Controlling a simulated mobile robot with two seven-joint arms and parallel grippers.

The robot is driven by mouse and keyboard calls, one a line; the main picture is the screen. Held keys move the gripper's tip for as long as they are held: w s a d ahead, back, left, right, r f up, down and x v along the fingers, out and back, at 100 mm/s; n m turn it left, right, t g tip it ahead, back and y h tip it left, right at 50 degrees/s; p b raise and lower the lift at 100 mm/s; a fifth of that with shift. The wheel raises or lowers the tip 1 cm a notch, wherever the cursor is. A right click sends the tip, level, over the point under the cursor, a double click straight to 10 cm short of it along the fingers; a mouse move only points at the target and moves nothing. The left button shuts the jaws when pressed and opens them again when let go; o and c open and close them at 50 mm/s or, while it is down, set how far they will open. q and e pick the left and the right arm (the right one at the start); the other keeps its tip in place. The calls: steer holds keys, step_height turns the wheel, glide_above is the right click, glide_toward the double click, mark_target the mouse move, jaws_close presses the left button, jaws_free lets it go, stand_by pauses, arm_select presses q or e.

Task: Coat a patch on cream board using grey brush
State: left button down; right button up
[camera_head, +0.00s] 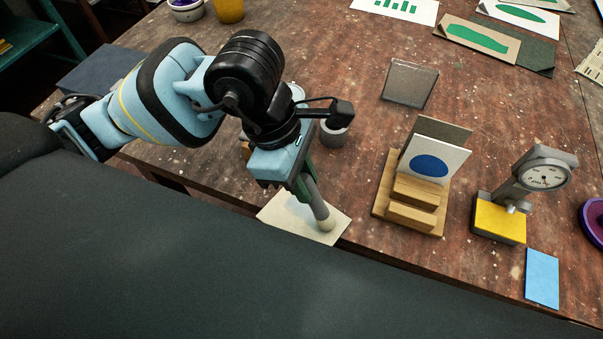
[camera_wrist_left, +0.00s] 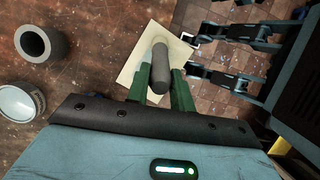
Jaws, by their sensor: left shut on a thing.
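The cream board (camera_head: 289,217) lies flat at the table's near edge, and it also shows in the left wrist view (camera_wrist_left: 128,72). My left gripper (camera_head: 303,181) is above it, shut on the grey brush (camera_head: 318,205). The brush points down and tilts slightly, with its pale end over the board's right part. I cannot tell whether that end touches the board. In the left wrist view the green fingers (camera_wrist_left: 161,92) stand on both sides of the grey brush (camera_wrist_left: 160,68). No coloured patch shows on the visible part of the board. My right gripper is not in view.
A grey cup (camera_head: 334,134) stands behind the gripper. A wooden stand (camera_head: 413,212) holding a blue-oval card (camera_head: 432,160) is right of the board. Further right are a dial gauge (camera_head: 542,176) on a yellow block (camera_head: 498,218) and a blue card (camera_head: 542,278). A clear plate (camera_head: 410,84) lies behind.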

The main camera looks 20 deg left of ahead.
arm_select(q)
steer(key=shift+a+f, duration=0.1)
steer(key=shift+a, duration=0.05)
steer(key=a, duration=0.1)
steer(key=w+a, duration=0.1)
steer(key=shift+a+b, duration=0.3)
steer(key=shift+a, duration=0.05)
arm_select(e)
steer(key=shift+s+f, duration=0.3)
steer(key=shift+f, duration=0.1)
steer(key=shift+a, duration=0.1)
arm_select(q)
steer(key=shift+a, duration=0.1)
steer(key=shift+w+a, duration=0.25)
steer(key=shift+a, duration=0.4)
steer(key=shift+w+a, duration=0.25)
steer(key=shift+a, duration=0.35)
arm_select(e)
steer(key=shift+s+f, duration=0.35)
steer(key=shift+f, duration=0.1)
arm_select(q)
steer(key=shift+b, duration=0.3)
